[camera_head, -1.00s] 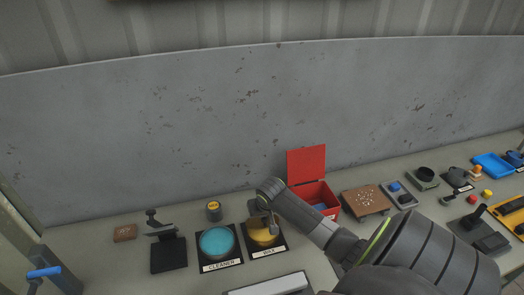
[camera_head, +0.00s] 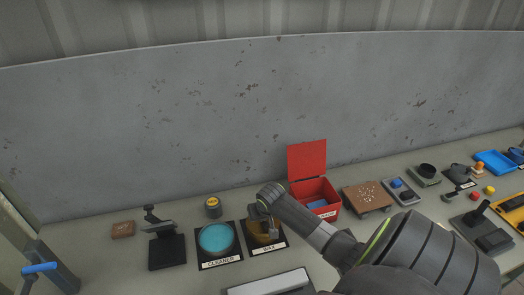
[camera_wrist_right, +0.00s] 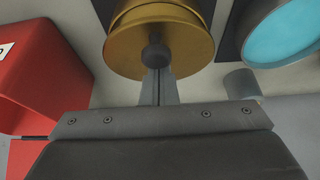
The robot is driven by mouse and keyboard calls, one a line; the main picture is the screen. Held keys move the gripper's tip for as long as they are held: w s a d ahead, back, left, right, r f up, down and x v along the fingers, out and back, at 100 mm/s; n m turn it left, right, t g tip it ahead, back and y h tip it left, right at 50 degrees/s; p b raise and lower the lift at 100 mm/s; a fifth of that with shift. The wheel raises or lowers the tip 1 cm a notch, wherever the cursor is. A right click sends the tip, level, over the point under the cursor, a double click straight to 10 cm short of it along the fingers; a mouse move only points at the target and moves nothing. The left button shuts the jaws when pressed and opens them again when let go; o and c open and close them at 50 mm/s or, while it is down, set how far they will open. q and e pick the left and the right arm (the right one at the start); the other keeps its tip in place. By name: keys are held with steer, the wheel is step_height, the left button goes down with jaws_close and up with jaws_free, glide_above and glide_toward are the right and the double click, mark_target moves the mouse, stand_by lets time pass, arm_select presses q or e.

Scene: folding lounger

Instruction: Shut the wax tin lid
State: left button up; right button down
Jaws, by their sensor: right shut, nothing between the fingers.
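The wax tin (camera_head: 262,232) sits on a black base labelled WAX. It shows in the right wrist view as a round gold tin (camera_wrist_right: 185,35) with a gold top and a dark round knob (camera_wrist_right: 155,52). My right gripper (camera_head: 268,222) is over the tin and partly hides it in the head view. In the right wrist view its fingers (camera_wrist_right: 156,88) are shut and empty, pointing at the knob, which seems close to or touching the tips. I cannot tell whether the lid is fully seated. My left gripper is not in view.
The teal cleaner tin (camera_head: 215,238) stands left of the wax tin. A small round can (camera_head: 213,207) is behind it. An open red box (camera_head: 318,193) stands close on the right. A grey flat tray (camera_head: 270,284) lies in front.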

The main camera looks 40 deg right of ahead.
steer(key=shift+f, duration=0.65)
step_height(320, 180, up, 3)
steer(key=p, duration=0.2)
steer(key=shift+f+p, duration=0.15)
steer(key=shift+p, duration=0.15)
steer(key=shift+r, duration=1.1)
step_height(320, 180, up, 4)
steer(key=shift+r, duration=0.1)
